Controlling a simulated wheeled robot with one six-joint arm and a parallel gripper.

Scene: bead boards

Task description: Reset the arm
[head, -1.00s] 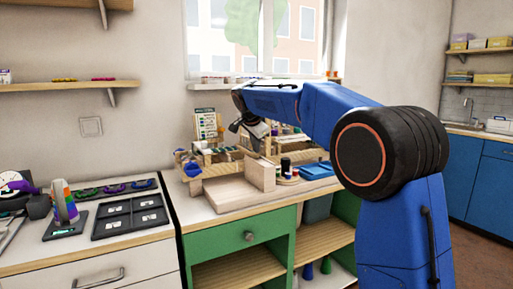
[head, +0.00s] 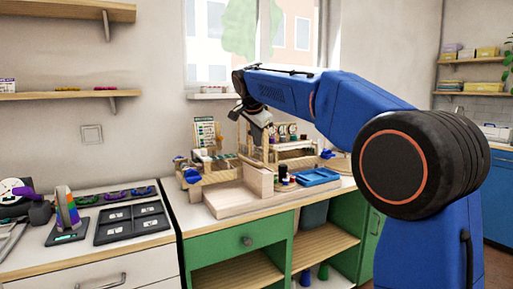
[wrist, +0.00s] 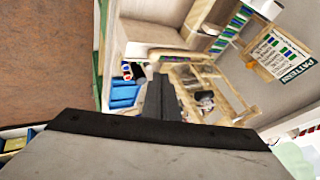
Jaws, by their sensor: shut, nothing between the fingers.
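My gripper (wrist: 162,98) is shut and empty in the wrist view, its dark fingers pressed together. In the head view my arm reaches left over the worktop, and the gripper end (head: 258,132) hangs above the wooden bead fixtures. The fingertips are too small there to make out clearly. A pale wooden tray (head: 232,205) with a raised block stands on the worktop just below. The wrist view also shows this tray (wrist: 150,32) at the top, apart from the fingers. A pattern card (head: 206,132) stands upright behind the fixtures and shows in the wrist view too (wrist: 285,50).
A blue tray (head: 318,177) and small dark jars (head: 283,172) stand right of the wooden tray. A black sectioned tray (head: 132,222) lies on the left counter beside a striped cone-like object (head: 67,208). Wall shelves (head: 62,95) hang at upper left. The air above the left counter is free.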

